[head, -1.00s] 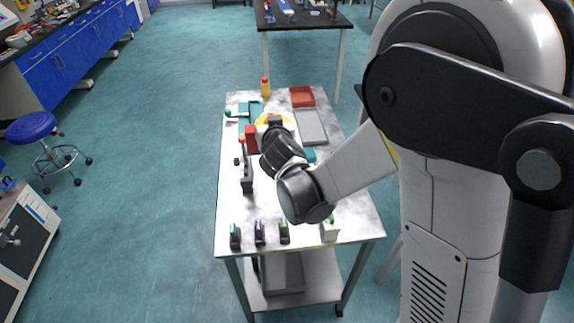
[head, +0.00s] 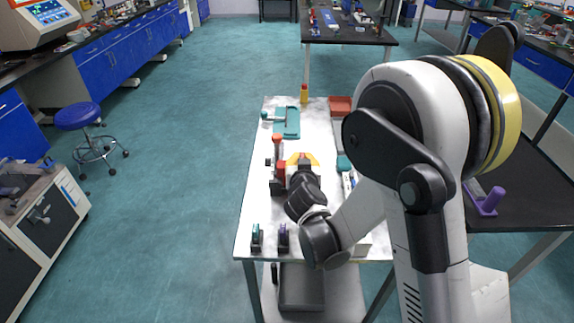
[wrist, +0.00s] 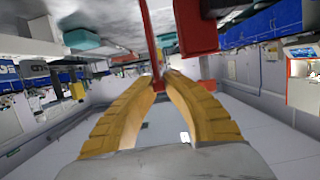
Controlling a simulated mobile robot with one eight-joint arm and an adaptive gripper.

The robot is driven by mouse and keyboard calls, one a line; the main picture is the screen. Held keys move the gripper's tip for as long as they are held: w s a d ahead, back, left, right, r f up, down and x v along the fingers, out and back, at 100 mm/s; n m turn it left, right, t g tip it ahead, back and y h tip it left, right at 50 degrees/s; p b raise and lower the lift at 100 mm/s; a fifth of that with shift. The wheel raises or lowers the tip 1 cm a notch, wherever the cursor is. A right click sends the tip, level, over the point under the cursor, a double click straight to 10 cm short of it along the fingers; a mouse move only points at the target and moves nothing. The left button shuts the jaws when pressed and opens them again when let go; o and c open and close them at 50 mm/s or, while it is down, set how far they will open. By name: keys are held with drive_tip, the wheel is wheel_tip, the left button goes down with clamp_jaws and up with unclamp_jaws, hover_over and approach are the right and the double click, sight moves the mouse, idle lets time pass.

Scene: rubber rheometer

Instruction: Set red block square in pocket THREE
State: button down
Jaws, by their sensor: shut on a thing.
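My gripper (head: 300,162), with yellow fingers, is over the middle of the white table. In the wrist view its fingertips (wrist: 164,78) close on a thin red part. The red block (head: 281,168) is at the left of my gripper in the head view, and a larger red face (wrist: 196,27) shows at the top of the wrist view. A dark fixture (head: 276,188) lies just below the block in the picture. Whether they touch cannot be told. No pocket labels can be read, and pocket THREE cannot be picked out.
An orange-topped post (head: 278,140) stands just behind the block. Behind it are a teal fixture (head: 291,122), a yellow bottle (head: 304,94) and a red tray (head: 340,106). Small dark holders (head: 257,238) stand at the front edge. My arm hides much of the table's right side.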

drive_tip(key=a+b, duration=0.1)
drive_tip(key=a, duration=0.3)
drive_tip(key=shift+w+a+f, duration=0.1)
drive_tip(key=shift+a, duration=0.3)
drive_tip(key=shift+d+f+b, duration=0.15)
drive_tip(key=shift+f+b, duration=0.4)
drive_tip(key=shift+b, duration=0.05)
drive_tip(key=shift+d, duration=0.1)
drive_tip(key=c, duration=1.9)
unclamp_jaws()
drive_tip(key=shift+f, duration=0.1)
drive_tip(key=shift+c, duration=0.2)
drive_tip(key=o, duration=0.3)
drive_tip(key=shift+o, duration=0.2)
